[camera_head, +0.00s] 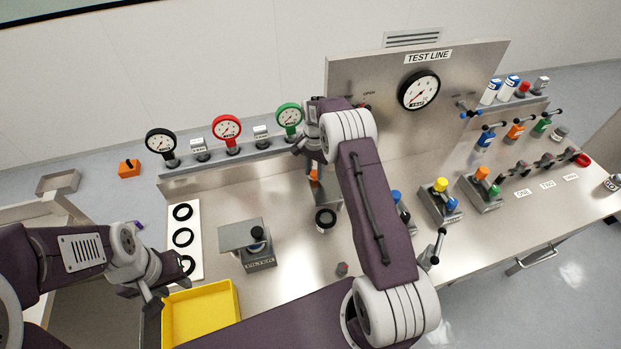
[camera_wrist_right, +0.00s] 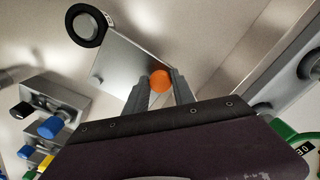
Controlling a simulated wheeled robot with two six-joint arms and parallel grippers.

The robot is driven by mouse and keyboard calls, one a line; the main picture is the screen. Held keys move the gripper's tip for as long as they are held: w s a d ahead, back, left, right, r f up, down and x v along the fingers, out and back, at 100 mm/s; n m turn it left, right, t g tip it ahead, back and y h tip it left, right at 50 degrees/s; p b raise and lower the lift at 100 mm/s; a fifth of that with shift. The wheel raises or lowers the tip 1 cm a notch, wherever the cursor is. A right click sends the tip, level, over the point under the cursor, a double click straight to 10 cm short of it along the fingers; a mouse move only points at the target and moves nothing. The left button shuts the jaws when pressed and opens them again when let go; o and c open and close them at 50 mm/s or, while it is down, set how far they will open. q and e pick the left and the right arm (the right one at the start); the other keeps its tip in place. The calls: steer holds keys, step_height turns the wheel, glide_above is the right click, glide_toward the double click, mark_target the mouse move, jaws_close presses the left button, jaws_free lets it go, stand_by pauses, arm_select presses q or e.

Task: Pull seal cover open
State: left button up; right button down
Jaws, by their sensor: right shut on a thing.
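The seal cover looks to be the flat metal plate (camera_wrist_right: 125,65) with an orange knob (camera_wrist_right: 160,80) in the right wrist view. My right gripper (camera_wrist_right: 160,88) is shut on this knob, one finger on each side. In the head view the knob (camera_head: 314,176) shows small beside my right arm, which hides most of the plate and the fingers. A black ring (camera_wrist_right: 87,25) sits just off the plate's corner; it also shows in the head view (camera_head: 326,216). My left gripper (camera_head: 150,288) is beside the yellow tray, away from the cover; its finger gap is unclear.
A yellow tray (camera_head: 203,312) stands at the front left. A metal stand (camera_head: 257,255) with a black knob is between the tray and the ring. Gauges (camera_head: 227,128) line the back rail. Valve blocks (camera_head: 440,202) stand to the right of my right arm.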

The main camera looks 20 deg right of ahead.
steer(key=shift+w+d+m, duration=0.3)
steer(key=shift+d+m, duration=0.35)
steer(key=shift+m, duration=0.05)
steer(key=shift+w+d+m, duration=0.3)
steer(key=shift+d+m, duration=0.35)
steer(key=shift+m, duration=0.05)
steer(key=c, duration=1.1)
jaws_free()
steer(key=shift+o, duration=0.2)
steer(key=shift+r+b, duration=0.25)
steer(key=shift+b, duration=0.2)
step_height(320, 180, up, 9)
steer(key=b, duration=0.1)
steer(key=shift+f+b, duration=0.2)
steer(key=shift+b, duration=0.15)
